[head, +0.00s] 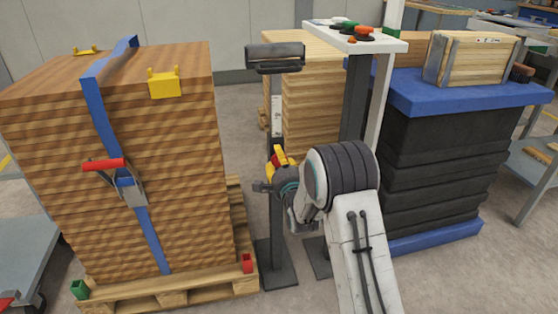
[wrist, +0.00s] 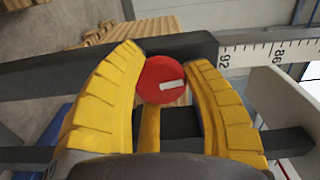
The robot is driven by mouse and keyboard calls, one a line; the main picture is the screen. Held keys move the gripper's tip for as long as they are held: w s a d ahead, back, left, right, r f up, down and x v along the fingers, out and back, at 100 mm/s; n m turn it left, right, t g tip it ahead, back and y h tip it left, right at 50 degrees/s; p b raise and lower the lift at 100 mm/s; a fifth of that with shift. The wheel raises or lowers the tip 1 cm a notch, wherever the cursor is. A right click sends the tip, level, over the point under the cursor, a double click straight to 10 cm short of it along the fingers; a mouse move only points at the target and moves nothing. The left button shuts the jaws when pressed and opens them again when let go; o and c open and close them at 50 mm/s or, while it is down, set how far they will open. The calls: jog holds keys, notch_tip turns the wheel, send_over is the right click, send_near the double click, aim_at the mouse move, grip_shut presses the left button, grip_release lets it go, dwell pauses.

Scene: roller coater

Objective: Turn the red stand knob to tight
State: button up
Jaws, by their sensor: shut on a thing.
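The red stand knob (wrist: 160,72) is a round disc with a short white mark, seen face-on in the wrist view. The mark lies nearly level, its right end slightly higher. My gripper (wrist: 165,62) has its two yellow ribbed fingers shut on the knob, one on each side. In the head view my gripper (head: 279,157) is at the dark post of the roller stand (head: 277,222), partway up. There the gripper and wrist hide most of the knob. The stand's white scale (wrist: 272,52) shows 92 and 86 in the wrist view.
A dark roller (head: 275,56) tops the stand. A strapped stack of boards (head: 180,150) on a pallet stands close on the left. A white post with a button panel (head: 355,36) and a black bellows lift table with a blue top (head: 455,92) stand on the right.

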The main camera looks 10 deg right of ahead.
jog(key=shift+d+r+m, duration=0.2)
jog(key=shift+r+m, duration=0.1)
jog(key=shift+m, duration=0.3)
jog(key=shift+f+m, duration=0.1)
jog(key=shift+m, duration=0.2)
jog(key=o, duration=0.9)
jog(key=shift+d, duration=0.15)
jog(key=shift+o, duration=1.4)
jog(key=shift+f, duration=0.15)
jog(key=shift+s, duration=0.15)
jog(key=s, duration=1.1)
jog(key=shift+s, duration=0.35)
